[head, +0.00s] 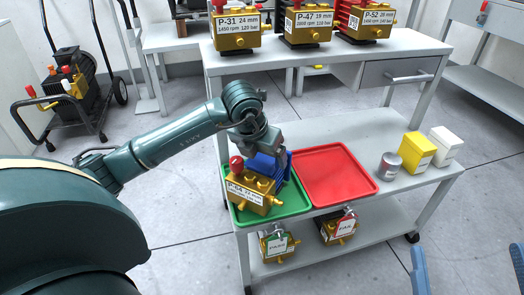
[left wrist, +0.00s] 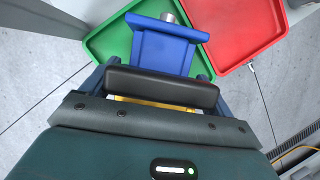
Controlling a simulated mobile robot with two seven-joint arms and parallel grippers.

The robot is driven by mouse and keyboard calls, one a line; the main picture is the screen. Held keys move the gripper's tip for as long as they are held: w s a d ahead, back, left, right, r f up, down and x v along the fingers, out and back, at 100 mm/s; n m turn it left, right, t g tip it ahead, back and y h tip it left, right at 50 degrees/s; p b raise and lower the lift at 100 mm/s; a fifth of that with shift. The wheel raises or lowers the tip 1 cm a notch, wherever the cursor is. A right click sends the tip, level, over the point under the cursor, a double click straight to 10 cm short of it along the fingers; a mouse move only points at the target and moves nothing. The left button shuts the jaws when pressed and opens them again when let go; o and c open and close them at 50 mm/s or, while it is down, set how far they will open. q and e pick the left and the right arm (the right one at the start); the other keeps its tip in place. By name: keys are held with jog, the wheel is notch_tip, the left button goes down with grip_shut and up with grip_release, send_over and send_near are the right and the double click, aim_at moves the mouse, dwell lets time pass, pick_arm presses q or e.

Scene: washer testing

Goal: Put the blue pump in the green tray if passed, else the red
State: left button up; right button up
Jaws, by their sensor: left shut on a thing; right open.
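The blue pump (head: 268,168) has a blue body, a gold base with a white label, and a red cap. My left gripper (head: 262,142) is shut on it from above, and the pump is upright over the green tray (head: 299,205). I cannot tell whether its base touches the tray floor. In the left wrist view the blue pump (left wrist: 160,52) is between the fingers, with the green tray (left wrist: 108,42) beneath. The red tray (head: 335,175) is empty, right of the green one. My right gripper (head: 468,268) is open and empty at the bottom right.
A tin (head: 388,166), a yellow box (head: 416,152) and a white box (head: 445,146) stand right of the red tray. A lower shelf holds pumps by a PASS sign (head: 278,245) and a FAIL sign (head: 346,225). Several labelled pumps stand on the upper shelf.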

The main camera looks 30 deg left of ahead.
pick_arm(q)
jog(key=o, duration=1.2)
jog(key=shift+o, duration=1.4)
